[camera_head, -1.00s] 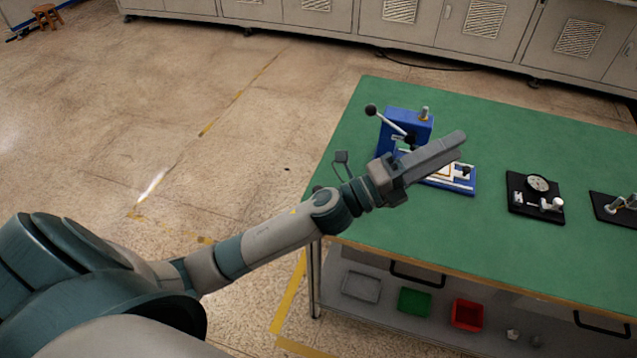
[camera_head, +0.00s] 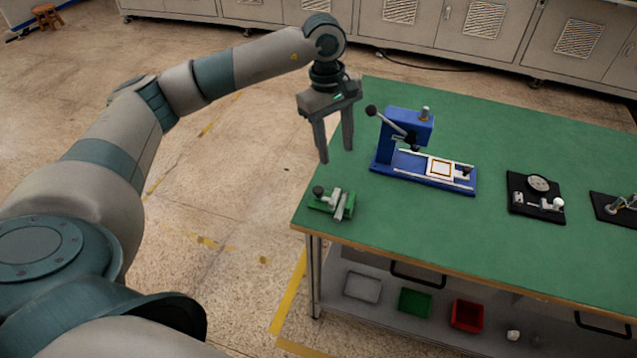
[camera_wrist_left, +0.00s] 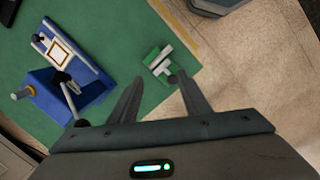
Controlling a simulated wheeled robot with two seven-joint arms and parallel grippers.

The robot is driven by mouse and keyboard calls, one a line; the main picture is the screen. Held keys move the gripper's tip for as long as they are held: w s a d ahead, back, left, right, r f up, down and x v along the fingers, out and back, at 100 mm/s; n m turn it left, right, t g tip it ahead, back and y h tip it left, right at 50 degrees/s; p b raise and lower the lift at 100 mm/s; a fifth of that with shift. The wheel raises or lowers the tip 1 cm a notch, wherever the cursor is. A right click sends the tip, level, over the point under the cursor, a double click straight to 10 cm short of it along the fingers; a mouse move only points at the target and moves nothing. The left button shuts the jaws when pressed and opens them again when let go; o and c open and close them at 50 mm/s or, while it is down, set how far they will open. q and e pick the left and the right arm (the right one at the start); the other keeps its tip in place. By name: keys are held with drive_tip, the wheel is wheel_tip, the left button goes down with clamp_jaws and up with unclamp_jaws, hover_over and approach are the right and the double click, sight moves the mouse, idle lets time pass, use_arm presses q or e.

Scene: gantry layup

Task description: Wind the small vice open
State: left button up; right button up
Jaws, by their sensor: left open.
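The small vice (camera_head: 333,203) has a green body, pale metal jaws and a dark round knob at its left end. It sits on the green bench top near the left front corner. Whether its jaws are apart is too small to tell. My left gripper (camera_head: 335,155) points down, open and empty, above and behind the vice near the bench's left edge, apart from it. In the left wrist view the vice (camera_wrist_left: 158,64) lies beyond the open fingers (camera_wrist_left: 155,90), its dark knob near the tip of the right finger. My right gripper is not in view.
A blue press (camera_head: 385,150) with a ball-ended lever stands right of my left gripper. A dial gauge on a black plate (camera_head: 522,205) and another black fixture (camera_head: 612,208) are farther right. A shelf below holds grey, green and red trays (camera_head: 466,315).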

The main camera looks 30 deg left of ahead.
use_arm(q)
drive_tip(key=r+y, duration=0.2)
hover_over(319, 189)
drive_tip(key=shift+f, duration=0.2)
drive_tip(key=shift+f, duration=0.15)
wheel_tip(319, 189, down, 16)
drive_tip(key=p, duration=0.5)
drive_tip(key=shift+s+p, duration=0.1)
drive_tip(key=shift+p, duration=0.25)
drive_tip(key=shift+f, duration=0.6)
drive_tip(key=c, duration=1)
